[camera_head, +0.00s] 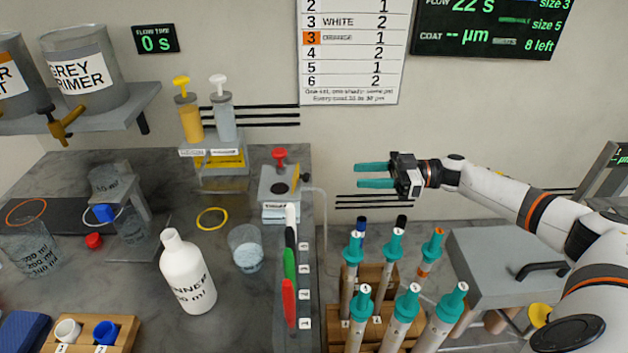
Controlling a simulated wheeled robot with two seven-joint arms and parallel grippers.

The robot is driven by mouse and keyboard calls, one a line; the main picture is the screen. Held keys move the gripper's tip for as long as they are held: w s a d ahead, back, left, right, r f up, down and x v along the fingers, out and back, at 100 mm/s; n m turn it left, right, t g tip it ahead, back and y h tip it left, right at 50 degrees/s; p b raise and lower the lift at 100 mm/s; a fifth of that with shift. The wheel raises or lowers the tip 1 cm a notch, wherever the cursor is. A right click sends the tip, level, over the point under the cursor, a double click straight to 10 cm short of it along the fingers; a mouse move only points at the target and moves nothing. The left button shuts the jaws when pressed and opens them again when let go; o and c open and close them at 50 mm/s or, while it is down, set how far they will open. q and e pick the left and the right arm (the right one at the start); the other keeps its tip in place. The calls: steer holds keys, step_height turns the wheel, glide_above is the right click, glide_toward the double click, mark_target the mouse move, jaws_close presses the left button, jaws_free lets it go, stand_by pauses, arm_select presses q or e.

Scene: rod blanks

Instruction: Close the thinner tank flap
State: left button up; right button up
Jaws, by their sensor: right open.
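A grey box-like unit (490,250) with a flat top and a black handle (540,270) stands at the right, partly hidden behind my right arm. No label on it is readable, so I cannot tell whether it is the thinner tank or how its flap stands. My right gripper (358,175) has two teal fingers, held apart and empty. It points left in front of the wall, above the rod stand and to the left of the grey unit, touching nothing. My left gripper is out of view.
Several teal-capped rods (403,305) stand upright in a wooden rack (372,275) below my right gripper. A white thinner bottle (187,275), a beaker (246,250) and a red-knobbed device (280,180) stand on the dark bench. A shelf with primer tanks (85,70) is upper left.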

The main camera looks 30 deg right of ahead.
steer(key=p+x, duration=0.1)
steer(key=x, duration=1)
steer(key=shift+s+r, duration=0.1)
steer(key=shift+c, duration=0.3)
